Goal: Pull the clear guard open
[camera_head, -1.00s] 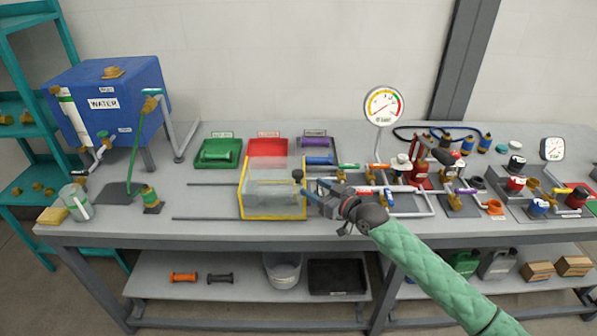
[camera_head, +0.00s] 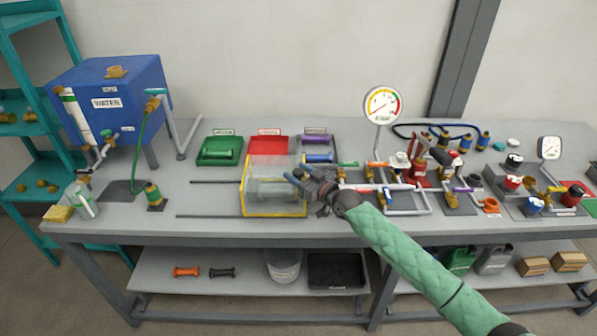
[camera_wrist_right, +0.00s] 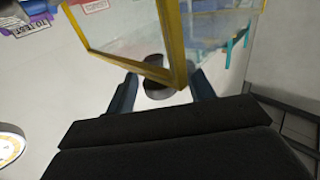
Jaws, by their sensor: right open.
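The clear guard (camera_head: 275,213) is a see-through box with yellow edges on the bench, left of centre in the head view. Its yellow edge and clear panels also show in the right wrist view (camera_wrist_right: 172,40). My right gripper (camera_head: 297,177) is at the guard's upper right side. In the right wrist view its open fingers (camera_wrist_right: 163,90) stand on either side of a dark round knob (camera_wrist_right: 157,90) at the guard's edge. I see a gap beside the knob, so it is not clamped. The gripper hides the knob in the head view. My left gripper is not in view.
Two thin rails (camera_head: 208,216) run left from the guard over clear bench. A pressure gauge (camera_head: 383,104) and pipework with valves crowd the right. A blue water tank (camera_head: 108,100) stands at the far left.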

